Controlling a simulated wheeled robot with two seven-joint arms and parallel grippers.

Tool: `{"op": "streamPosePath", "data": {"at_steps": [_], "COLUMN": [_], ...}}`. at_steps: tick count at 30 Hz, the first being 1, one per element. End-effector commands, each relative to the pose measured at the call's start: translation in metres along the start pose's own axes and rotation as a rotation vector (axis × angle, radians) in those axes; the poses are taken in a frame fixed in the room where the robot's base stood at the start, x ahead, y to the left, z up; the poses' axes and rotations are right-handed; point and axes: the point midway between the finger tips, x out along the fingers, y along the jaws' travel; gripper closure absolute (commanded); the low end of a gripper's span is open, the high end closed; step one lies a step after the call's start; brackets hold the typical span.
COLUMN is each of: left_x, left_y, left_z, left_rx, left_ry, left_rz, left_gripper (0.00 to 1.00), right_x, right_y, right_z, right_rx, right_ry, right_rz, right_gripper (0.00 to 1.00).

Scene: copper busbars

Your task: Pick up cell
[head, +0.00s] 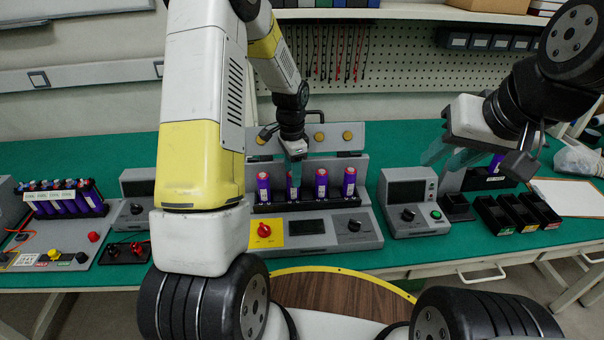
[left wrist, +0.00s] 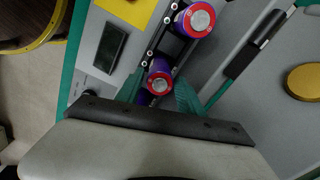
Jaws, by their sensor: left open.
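Several purple cells with red-and-white tops stand upright in a row in the grey tester (head: 370,234); the ones clear of the gripper are the leftmost cell (head: 263,189), the third cell (head: 321,184) and the rightmost cell (head: 349,184). My left gripper (head: 295,172) points down at the second cell (head: 292,192). In the left wrist view, my open left gripper (left wrist: 158,96) has its teal fingers on either side of one cell (left wrist: 159,78), and another cell (left wrist: 195,20) stands beyond. Contact cannot be told. My right gripper (head: 440,160) is open and empty, above the bench at right.
A grey meter box (head: 409,200) and black bins (head: 516,213) stand at right. A rack of purple cells (head: 64,202) stands at far left. The tester's raised back panel (head: 345,138) is behind the row. Green bench top (head: 400,135) is bare at the back.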

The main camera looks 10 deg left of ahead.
Motion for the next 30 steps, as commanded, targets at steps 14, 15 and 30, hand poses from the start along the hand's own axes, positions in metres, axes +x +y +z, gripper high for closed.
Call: {"op": "streamPosePath", "data": {"at_steps": [14, 15, 30], "left_x": [0.026, 0.026, 0.025], "left_y": [0.001, 0.001, 0.0], "left_z": [0.001, 0.001, 0.0], "left_rx": [0.0, 0.0, 0.0], "left_ry": [0.0, 0.0, 0.001], "left_rz": [-0.001, -0.001, -0.002], "left_gripper": [0.57, 0.65, 1.0], "right_x": [0.0, 0.0, 0.0], "right_y": [0.0, 0.0, 0.0], "right_z": [0.0, 0.0, 0.0], "right_rx": [0.0, 0.0, 0.0], "right_ry": [0.0, 0.0, 0.0], "right_rz": [0.0, 0.0, 0.0], "right_gripper": [0.67, 0.67, 0.67]}}
